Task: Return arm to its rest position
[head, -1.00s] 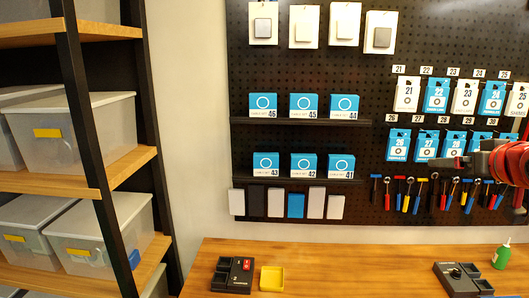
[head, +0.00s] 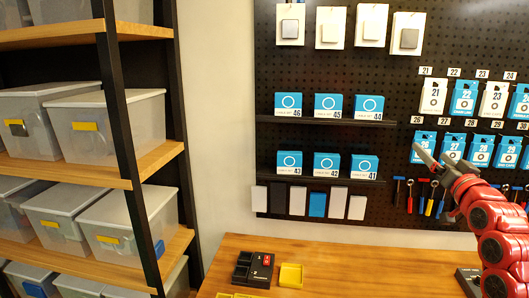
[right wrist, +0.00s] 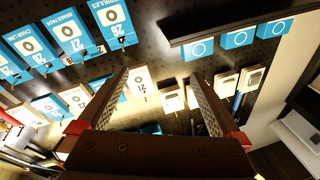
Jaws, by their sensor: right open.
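My right gripper (head: 432,157) is at the right of the head view, at the end of my red arm. Its two fingers point up and left, in front of the pegboard (head: 400,95). In the right wrist view its fingers (right wrist: 158,80) stand wide apart with nothing between their tips; the pegboard's hanging packets lie behind them. My left gripper is in neither view now.
A wooden table (head: 350,270) bears a black tray (head: 253,269) and a yellow tray (head: 291,275). Blue numbered boxes (head: 332,106) sit on pegboard shelves. Packets and tools (head: 410,190) hang near my right arm. A shelf rack with bins (head: 110,115) stands left.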

